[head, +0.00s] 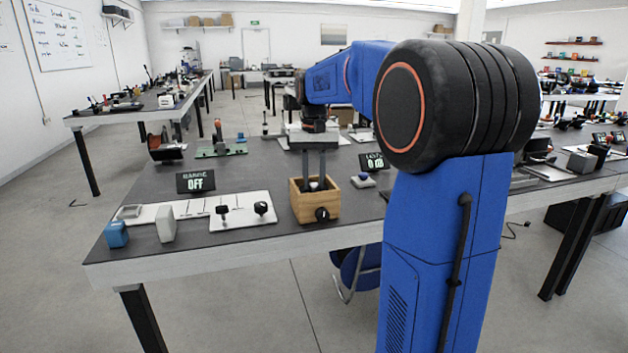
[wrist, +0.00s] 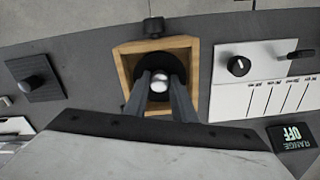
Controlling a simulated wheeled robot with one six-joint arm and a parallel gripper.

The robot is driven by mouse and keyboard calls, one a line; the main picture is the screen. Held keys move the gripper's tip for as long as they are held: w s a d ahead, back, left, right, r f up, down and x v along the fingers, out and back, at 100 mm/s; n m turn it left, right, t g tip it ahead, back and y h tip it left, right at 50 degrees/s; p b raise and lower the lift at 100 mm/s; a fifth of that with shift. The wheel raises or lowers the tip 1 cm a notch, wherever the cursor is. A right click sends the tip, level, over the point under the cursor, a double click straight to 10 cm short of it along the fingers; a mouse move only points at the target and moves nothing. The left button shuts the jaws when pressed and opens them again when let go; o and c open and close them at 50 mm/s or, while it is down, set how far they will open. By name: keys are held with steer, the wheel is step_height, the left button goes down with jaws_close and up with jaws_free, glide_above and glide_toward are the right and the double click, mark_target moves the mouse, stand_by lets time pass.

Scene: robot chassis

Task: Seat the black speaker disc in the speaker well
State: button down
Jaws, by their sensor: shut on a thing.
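The wooden box (head: 300,212) is open at the top and has a black knob on its front; in the wrist view its rim (wrist: 122,75) frames a dark inside. The black speaker disc (wrist: 155,62) shows inside that frame, with a shiny pale dome between my fingers. My gripper (wrist: 160,84) points down into the box and is shut on the disc. In the head view my gripper (head: 315,183) has its fingertips at the box opening, partly hidden by the front wall. The well's floor and any gap under the disc are hidden.
A white panel with black knobs (head: 236,211) lies left of the box. A display reading OFF (head: 196,181) stands behind it. Blue (head: 116,234) and white (head: 165,224) blocks are near the front left edge.

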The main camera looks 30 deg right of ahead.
steer(key=shift+f, duration=0.2)
steer(key=c, duration=1.4)
jaws_free()
step_height(320, 180, up, 17)
steer(key=shift+r, duration=0.2)
steer(key=s+a+f+n+t, duration=0.1)
steer(key=s+a+f+n, duration=0.1)
steer(key=s+a+f, duration=0.5)
steer(key=s+a+f+n+t, duration=0.1)
steer(key=s+a+f, duration=0.3)
steer(key=s, duration=0.5)
steer(key=s+a+f+n+t, duration=0.1)
steer(key=s+f, duration=0.3)
steer(key=f, duration=0.2)
steer(key=s+a+f+n+t, duration=0.1)
steer(key=s+a+f, duration=0.1)
steer(key=s+f, duration=0.3)
steer(key=s+a+f+n, duration=0.1)
steer(key=s+f, duration=0.4)
steer(key=f, duration=0.2)
steer(key=shift+a+f+t, duration=0.2)
steer(key=shift+a+t, duration=0.15)
steer(key=shift+t, duration=0.05)
